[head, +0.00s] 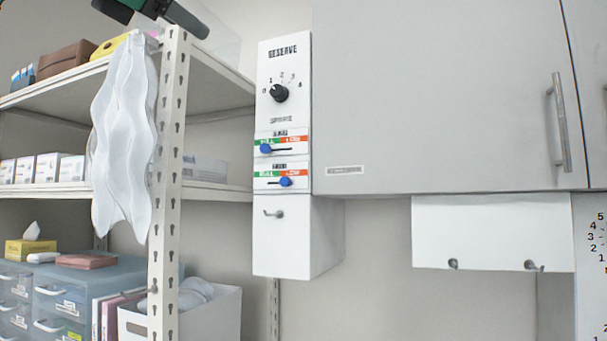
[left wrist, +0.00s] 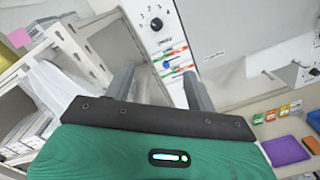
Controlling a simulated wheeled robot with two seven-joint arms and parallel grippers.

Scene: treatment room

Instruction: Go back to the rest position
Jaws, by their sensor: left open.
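My left gripper (head: 188,18) shows at the top left of the head view, in front of the upper shelf and only partly in frame. In the left wrist view its two grey fingers (left wrist: 160,88) stand wide apart with nothing between them. The white control panel (head: 284,120) marked RESERVE lies beyond the fingers, apart from them. It has a black knob (head: 279,93) and two blue sliders, the upper one (head: 266,149) left of the lower one (head: 286,182). My right gripper is in neither view.
A metal shelf rack (head: 172,180) stands at the left, with a white cloth (head: 125,140) hanging from it. A grey wall cabinet (head: 440,90) with a bar handle (head: 560,122) fills the upper right. Blue drawers (head: 75,290) and a white bin (head: 222,315) stand low at left.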

